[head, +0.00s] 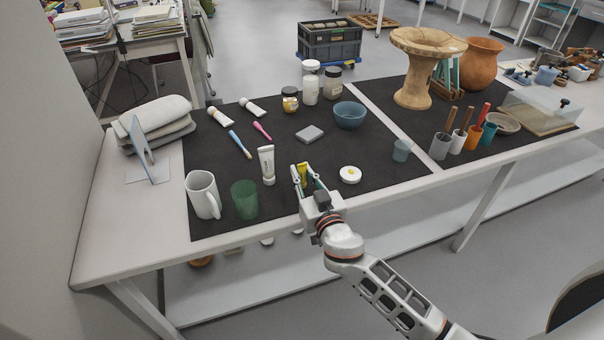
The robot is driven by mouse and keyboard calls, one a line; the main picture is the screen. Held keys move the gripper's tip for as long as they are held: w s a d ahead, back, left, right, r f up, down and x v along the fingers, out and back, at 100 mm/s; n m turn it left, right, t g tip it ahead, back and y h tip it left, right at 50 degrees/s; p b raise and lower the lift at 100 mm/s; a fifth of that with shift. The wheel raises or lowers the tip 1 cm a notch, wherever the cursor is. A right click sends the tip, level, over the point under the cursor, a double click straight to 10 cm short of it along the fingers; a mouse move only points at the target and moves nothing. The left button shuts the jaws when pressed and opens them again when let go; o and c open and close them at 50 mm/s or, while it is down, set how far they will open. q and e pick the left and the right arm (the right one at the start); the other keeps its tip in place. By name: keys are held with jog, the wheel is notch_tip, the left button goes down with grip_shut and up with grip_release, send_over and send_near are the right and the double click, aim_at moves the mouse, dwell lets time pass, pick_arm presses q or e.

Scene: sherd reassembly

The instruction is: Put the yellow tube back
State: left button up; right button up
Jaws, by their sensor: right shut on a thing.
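The yellow tube (303,171) is near the front of the black mat, between the fingers of my right gripper (302,168). My right gripper is shut on it, and the fingers hide part of the tube. I cannot tell whether its lower end touches the mat. Two more pale tubes (220,116) (252,107) lie at the back left of the mat. My left gripper is not in view.
A white round jar (350,175) sits close on the right. A green cup (244,200) and white mug (201,195) stand at front left. A grey block (310,134) and blue bowl (349,115) are behind.

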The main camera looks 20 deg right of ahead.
jog(key=shift+f, duration=0.35)
jog(key=o, duration=0.9)
jog(key=shift+r, duration=0.1)
jog(key=shift+o, duration=0.2)
jog(key=shift+r, duration=0.1)
